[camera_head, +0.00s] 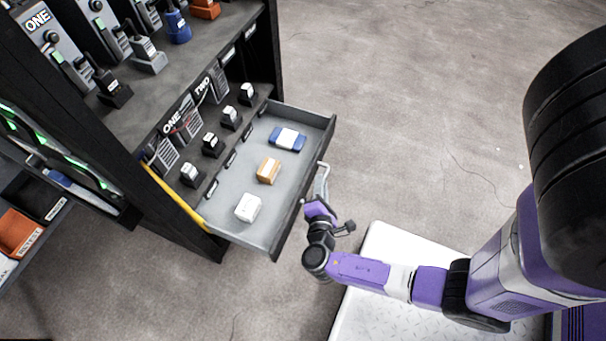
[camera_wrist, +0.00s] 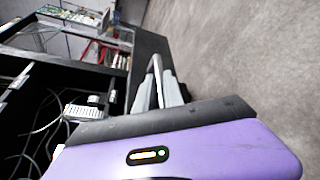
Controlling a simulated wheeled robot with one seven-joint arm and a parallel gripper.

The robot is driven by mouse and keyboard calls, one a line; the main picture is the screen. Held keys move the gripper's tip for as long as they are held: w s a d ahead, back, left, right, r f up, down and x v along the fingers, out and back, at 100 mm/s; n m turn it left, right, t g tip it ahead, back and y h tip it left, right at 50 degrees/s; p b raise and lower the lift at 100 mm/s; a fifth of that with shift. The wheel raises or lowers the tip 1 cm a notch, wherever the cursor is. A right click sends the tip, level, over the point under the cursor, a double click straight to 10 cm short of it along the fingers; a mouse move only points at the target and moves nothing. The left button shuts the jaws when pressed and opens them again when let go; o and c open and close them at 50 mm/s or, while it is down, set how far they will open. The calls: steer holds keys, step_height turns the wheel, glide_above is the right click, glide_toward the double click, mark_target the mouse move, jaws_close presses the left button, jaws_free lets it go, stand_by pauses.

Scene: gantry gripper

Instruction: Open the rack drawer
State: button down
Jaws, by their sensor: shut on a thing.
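The rack drawer (camera_head: 228,205) is pulled out from the black rack in the head view. Its grey tray holds a blue-and-white item (camera_head: 287,139), an orange box (camera_head: 268,171) and a white box (camera_head: 248,207). A metal bar handle (camera_head: 322,182) is on the drawer's front. My gripper (camera_head: 319,203) is at this handle, shut on it. In the wrist view the grey fingers of my gripper (camera_wrist: 158,92) close around the light handle bar (camera_wrist: 158,75). The fingertips are small and partly hidden in the head view.
The black rack (camera_head: 262,60) stands at the left, with radios and chargers on its upper shelf. A side shelf with an orange bin (camera_head: 20,232) is at the lower left. The grey floor (camera_head: 420,90) right of the drawer is clear.

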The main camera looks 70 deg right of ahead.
steer(key=shift+s, duration=1.35)
steer(key=c, duration=1.5)
jaws_free()
steer(key=shift+o, duration=0.2)
steer(key=p+v, duration=0.2)
steer(key=v, duration=0.5)
steer(key=shift+a, duration=0.4)
steer(key=shift+s, duration=0.15)
